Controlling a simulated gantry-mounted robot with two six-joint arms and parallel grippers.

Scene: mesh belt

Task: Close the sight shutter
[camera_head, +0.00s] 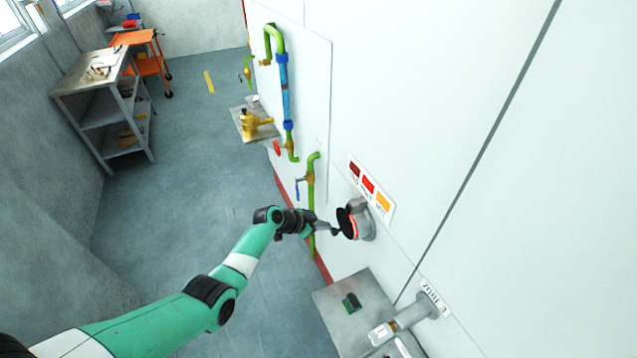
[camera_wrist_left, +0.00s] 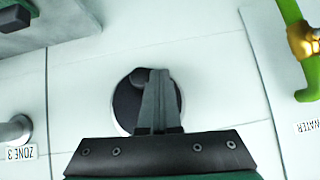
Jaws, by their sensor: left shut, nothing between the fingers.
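The sight shutter is a black round flap (camera_head: 344,221) at the front of a grey round sight housing (camera_head: 367,222) on the white wall. A glowing red-orange edge shows between the flap and the housing in the head view. My left gripper (camera_head: 336,231) is shut and empty, with its fingertips at the flap's lower left; I cannot tell whether they touch. In the left wrist view the fingers (camera_wrist_left: 160,78) lie in front of the dark flap (camera_wrist_left: 128,105) and hide its middle. A small dark knob (camera_wrist_left: 139,77) shows beside the fingertips. My right gripper is not in view.
A red and orange label (camera_head: 370,187) is above the housing. A green pipe with a blue-handled valve (camera_head: 311,180) runs down the wall to its left. Below, a grey shelf (camera_head: 335,302) bears a small green block, beside a grey fitting (camera_head: 405,319) marked Zone 3.

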